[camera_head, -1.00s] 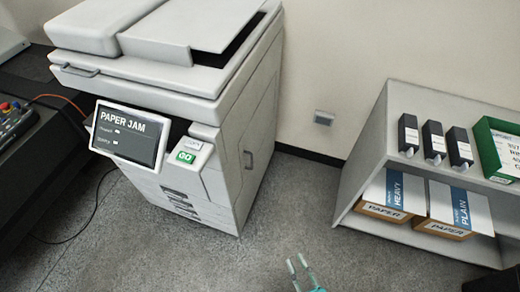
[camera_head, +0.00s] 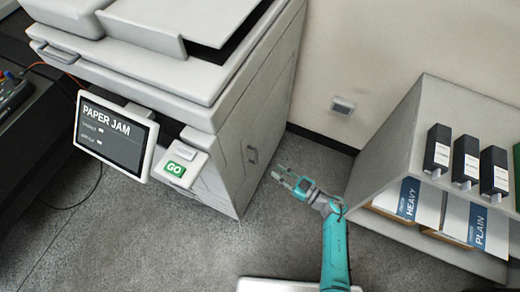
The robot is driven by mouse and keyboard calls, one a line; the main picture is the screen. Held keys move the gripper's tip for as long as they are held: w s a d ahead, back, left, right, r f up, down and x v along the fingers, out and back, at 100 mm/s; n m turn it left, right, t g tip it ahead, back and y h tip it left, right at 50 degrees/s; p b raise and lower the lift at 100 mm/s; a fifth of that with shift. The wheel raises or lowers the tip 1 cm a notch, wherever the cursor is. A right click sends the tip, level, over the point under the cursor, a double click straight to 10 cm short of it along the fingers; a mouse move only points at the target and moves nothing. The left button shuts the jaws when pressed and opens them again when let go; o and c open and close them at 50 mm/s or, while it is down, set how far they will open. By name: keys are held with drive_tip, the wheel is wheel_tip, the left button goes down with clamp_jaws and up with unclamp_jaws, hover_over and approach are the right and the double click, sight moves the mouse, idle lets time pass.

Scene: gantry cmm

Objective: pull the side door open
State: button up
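The side door (camera_head: 260,130) is the right side panel of the grey-white copier, and it looks closed. Its small dark handle (camera_head: 252,154) sits on that panel, toward the lower part. My gripper (camera_head: 282,175) is to the right of and slightly below the handle in the picture, apart from it. Its fingers point toward the door and show a gap between them, with nothing held. The copier's screen (camera_head: 115,135) reads "PAPER JAM".
A grey shelf unit (camera_head: 415,125) stands at the right, holding dark toner boxes (camera_head: 466,158) and paper cartons (camera_head: 405,200). My arm passes close to its left side. A wall outlet (camera_head: 342,105) is behind. Carpet in front of the copier is clear.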

sight(256, 157)
drive_tip(key=x, duration=1)
drive_tip(key=shift+w+a+r, duration=0.1)
drive_tip(key=shift+w+a, duration=0.15)
drive_tip(key=shift+a, duration=0.05)
clamp_jaws()
